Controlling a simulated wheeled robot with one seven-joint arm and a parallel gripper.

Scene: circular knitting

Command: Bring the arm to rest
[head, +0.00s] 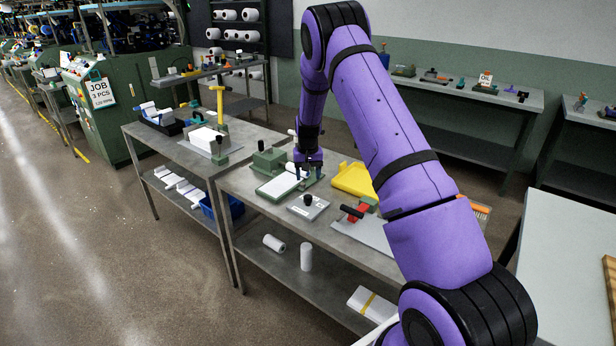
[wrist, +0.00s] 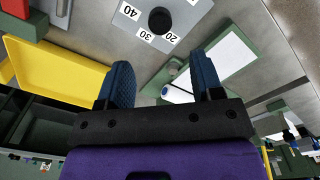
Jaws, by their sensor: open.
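My purple arm reaches over the middle workbench (head: 240,184), bent at the elbow, with the hand pointing down. My gripper (head: 309,172) is just above the green fixture with a white plate (head: 277,185). In the wrist view my gripper (wrist: 163,75) has its two blue fingers apart. A small white piece with a blue end (wrist: 177,93) shows between and beyond the fingers, by the white plate (wrist: 222,55). I cannot tell its distance from the fingers; nothing appears gripped.
A grey dial block with a black knob (head: 308,202) stands in front of the gripper. A yellow tray (head: 355,180) and a red-handled tool (head: 357,212) lie to the right. The floor at left (head: 100,250) is clear.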

